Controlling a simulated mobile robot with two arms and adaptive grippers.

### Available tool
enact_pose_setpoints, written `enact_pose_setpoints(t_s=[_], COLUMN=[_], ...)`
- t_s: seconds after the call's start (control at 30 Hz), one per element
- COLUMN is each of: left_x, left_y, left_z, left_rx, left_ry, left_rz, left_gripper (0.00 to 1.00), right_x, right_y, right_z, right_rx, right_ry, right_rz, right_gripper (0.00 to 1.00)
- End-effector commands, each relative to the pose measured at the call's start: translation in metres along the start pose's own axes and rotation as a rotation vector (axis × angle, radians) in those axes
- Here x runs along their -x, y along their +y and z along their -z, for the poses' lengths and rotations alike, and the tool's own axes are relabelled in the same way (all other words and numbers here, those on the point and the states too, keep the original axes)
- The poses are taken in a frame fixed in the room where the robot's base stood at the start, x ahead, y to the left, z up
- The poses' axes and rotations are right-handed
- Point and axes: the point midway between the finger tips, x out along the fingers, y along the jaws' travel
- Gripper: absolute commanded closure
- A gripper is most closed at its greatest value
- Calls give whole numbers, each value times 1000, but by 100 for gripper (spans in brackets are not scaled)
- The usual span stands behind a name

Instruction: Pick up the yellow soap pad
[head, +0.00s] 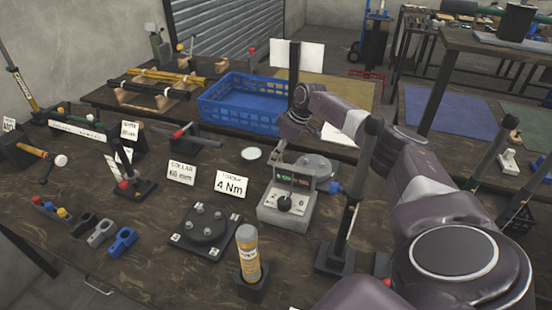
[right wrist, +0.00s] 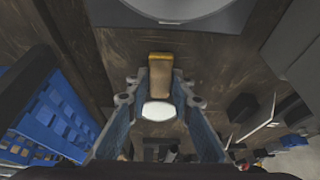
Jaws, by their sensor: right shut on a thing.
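The yellow soap pad (right wrist: 160,72) is a small tan-yellow block with a brighter far edge, between the fingertips of my right gripper (right wrist: 158,86) in the right wrist view. The right gripper is shut on it. In the head view my right gripper (head: 282,143) reaches in from the right, pointing down over the bench behind the grey torque device (head: 287,203). The pad cannot be made out there. My left gripper is not in view.
A white disc (head: 251,154) lies on the bench left of the right gripper. A blue crate (head: 240,117) stands behind. The 4 Nm sign (head: 231,184), a dark round plate (head: 205,228) and a yellow tube (head: 248,252) stand in front. A black post (head: 352,200) rises close to my arm.

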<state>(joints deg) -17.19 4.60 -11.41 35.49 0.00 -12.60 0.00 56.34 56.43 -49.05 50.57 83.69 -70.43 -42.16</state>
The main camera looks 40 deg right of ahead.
Motion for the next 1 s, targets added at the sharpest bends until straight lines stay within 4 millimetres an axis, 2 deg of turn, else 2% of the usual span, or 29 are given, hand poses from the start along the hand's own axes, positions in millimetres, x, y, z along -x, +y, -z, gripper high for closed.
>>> enact_pose_setpoints(t_s=[0.27,0.47,0.7,0.8,1.0], left_x=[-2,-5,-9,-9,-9], left_y=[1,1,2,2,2], left_z=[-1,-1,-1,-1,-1], left_rx=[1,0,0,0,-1], left_ry=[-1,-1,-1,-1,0], left_rz=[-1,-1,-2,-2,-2], left_gripper=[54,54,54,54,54], right_x=[14,52,114,135,159], right_y=[0,1,0,0,0], right_z=[6,22,49,58,67], right_rx=[1,1,2,2,1], right_ry=[2,5,6,5,2], right_rz=[-1,-4,-2,-2,0], right_gripper=[99,99,99,99,99])
